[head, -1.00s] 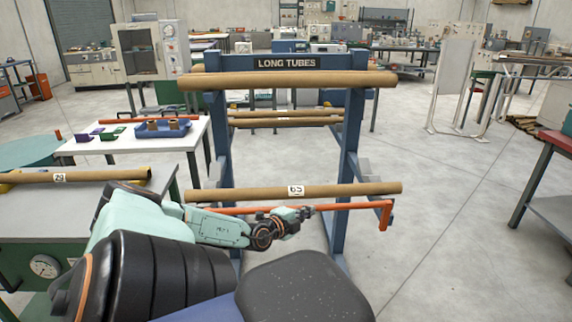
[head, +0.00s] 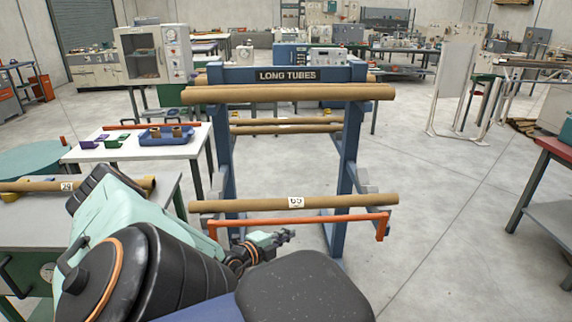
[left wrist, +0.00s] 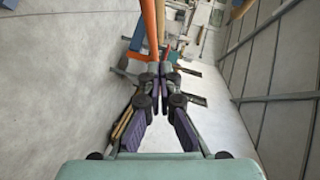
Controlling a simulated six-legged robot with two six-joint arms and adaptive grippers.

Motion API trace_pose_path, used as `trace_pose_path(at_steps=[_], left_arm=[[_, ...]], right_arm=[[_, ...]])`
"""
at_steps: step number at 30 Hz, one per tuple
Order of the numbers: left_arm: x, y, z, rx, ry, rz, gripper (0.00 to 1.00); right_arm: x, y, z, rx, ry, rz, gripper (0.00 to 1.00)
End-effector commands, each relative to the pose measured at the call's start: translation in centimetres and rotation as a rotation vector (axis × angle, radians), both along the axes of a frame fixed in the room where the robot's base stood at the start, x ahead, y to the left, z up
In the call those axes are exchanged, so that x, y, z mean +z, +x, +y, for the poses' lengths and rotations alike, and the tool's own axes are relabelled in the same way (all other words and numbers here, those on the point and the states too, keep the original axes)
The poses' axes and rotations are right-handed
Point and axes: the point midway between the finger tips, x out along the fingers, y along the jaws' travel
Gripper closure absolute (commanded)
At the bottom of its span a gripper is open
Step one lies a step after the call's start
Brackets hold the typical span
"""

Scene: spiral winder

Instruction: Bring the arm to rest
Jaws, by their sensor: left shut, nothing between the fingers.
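My left arm comes in from the lower left in the head view. Its gripper (head: 288,236) is shut and empty, below the lower front tube of the rack. In the left wrist view its two fingers (left wrist: 160,68) meet with nothing between them. The blue rack (head: 223,158) marked LONG TUBES stands in front of me. My right gripper is not in view.
A grey bench (head: 110,215) with a tube marked 29 (head: 35,186) is at the left. A white table (head: 130,152) with a blue tray (head: 166,136) stands behind it. A red-edged bench (head: 556,147) is at the right. The floor between is clear.

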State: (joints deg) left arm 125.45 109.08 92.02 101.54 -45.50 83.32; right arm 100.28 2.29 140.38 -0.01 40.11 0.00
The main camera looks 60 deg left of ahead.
Motion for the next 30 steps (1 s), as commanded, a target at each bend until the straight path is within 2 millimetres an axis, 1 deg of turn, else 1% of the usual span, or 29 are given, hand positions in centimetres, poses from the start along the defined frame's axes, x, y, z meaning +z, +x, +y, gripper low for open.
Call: trace_pose_path(at_steps=[3,22,26,28,29,30], left_arm=[[0.1,-0.3,-0.2,0.000,0.000,0.001,1.00],[0.0,-0.3,-0.3,0.000,0.001,0.000,1.00],[-0.3,-0.3,-0.4,-0.019,0.047,0.033,1.00],[-1.3,-0.3,-1.2,-0.075,0.110,0.101,1.00],[-1.8,-0.2,-1.9,-0.119,0.146,0.137,1.00],[-2.5,-0.1,-3.4,-0.193,0.200,0.187,1.00]], right_arm=[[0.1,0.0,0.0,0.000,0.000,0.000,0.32],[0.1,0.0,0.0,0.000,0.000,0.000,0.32],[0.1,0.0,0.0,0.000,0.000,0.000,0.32],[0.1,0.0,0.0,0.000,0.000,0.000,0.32],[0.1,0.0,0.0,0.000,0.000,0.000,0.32],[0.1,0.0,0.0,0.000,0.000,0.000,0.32]])
